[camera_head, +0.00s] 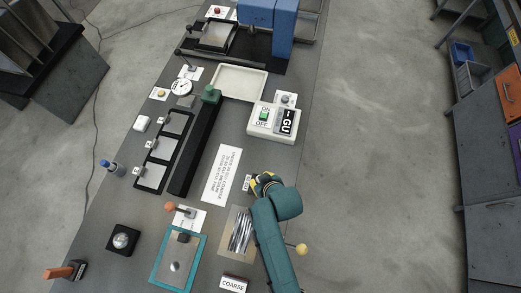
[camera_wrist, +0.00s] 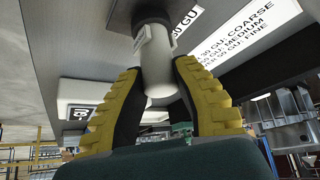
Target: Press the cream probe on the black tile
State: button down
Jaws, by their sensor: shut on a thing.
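My gripper (camera_head: 265,183) is over the right side of the bench in the head view, next to a small white label. In the wrist view its two yellow ridged fingers (camera_wrist: 158,95) are closed around the cream probe (camera_wrist: 157,62), a pale cylinder. The probe's far end meets something dark (camera_wrist: 150,16); I cannot tell whether this is part of the probe, the tile or a stand. The probe is hardly distinguishable in the head view. I cannot make out the black tile for certain.
A white meter box (camera_head: 273,123) marked ON/OFF and GU stands beyond my gripper. A printed sheet (camera_head: 221,173) lies to its left, with a long black bar (camera_head: 195,150) beyond. A streaked metal plate (camera_head: 238,233) and a teal-framed panel (camera_head: 178,258) lie nearer.

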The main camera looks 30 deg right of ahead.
jog(key=shift+f+b, duration=0.3)
jog(key=shift+f, duration=0.15)
dwell(0.3)
jog(key=shift+s+f, duration=0.1)
jog(key=shift+f, duration=0.1)
dwell(1.2)
notch_tip(320, 180, up, 8)
jog(key=p, duration=0.8)
jog(key=shift+f, duration=0.35)
